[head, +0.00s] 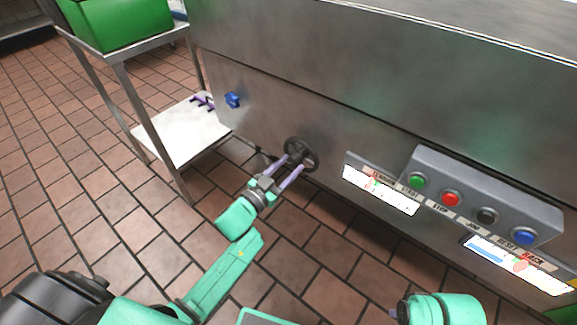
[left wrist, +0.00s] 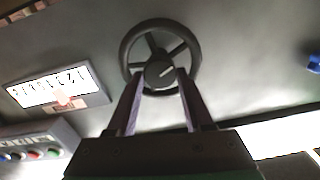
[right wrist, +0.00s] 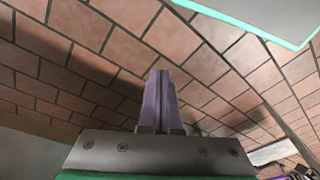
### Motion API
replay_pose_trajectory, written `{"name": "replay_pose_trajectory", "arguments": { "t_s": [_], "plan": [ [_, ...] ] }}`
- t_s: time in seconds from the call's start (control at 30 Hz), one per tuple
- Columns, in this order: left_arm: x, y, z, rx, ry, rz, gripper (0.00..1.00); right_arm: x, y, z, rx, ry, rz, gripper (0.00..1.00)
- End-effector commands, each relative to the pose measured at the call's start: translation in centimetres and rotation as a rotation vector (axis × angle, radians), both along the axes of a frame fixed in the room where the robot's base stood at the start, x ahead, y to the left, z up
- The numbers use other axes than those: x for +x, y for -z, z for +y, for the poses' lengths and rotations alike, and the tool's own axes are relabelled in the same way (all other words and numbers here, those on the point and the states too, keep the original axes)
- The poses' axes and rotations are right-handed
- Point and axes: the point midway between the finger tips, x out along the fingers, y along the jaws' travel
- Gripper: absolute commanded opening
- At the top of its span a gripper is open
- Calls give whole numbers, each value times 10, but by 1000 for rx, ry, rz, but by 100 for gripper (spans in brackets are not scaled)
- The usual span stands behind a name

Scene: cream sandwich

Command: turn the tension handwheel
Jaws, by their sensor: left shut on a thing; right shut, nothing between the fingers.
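The dark tension handwheel (head: 301,154) sits on the steel machine's front, just left of the tension scale (head: 380,190). In the left wrist view the handwheel (left wrist: 160,35) shows its round rim, spokes and a hub with a light mark. My left gripper (head: 289,168) reaches it, with its purple fingers on either side of the hub. In the left wrist view the left gripper's fingertips (left wrist: 161,76) are shut on the hub. My right gripper (right wrist: 160,75) is shut and empty, pointing at the tiled floor. In the head view its fingers are mostly out of sight.
A control box (head: 484,196) with green, red, black and blue buttons juts out right of the scale. A second scale (head: 518,265) lies below it. A blue knob (head: 232,100) is left of the handwheel. A steel table (head: 118,52) with a green bin (head: 118,22) stands left.

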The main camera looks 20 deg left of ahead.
Motion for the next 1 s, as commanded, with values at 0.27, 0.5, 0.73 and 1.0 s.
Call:
{"name": "replay_pose_trajectory", "arguments": {
  "t_s": [0.27, 0.5, 0.73, 1.0],
  "plan": [
    [0, 0, 0, 168, 0, -66, 0, 1, 11, -1, -3, 3, 5, 0],
    [-1, 1, 0, 311, 0, -122, 0, 0, 16, -1, -5, 4, 10, 0],
    [-1, 2, -1, 392, 0, -153, 0, 2, 17, 0, -4, 4, 5, 0],
    [-1, 2, -1, 416, 0, -162, 0, 2, 17, 0, -5, 3, 6, 0]
  ]
}}
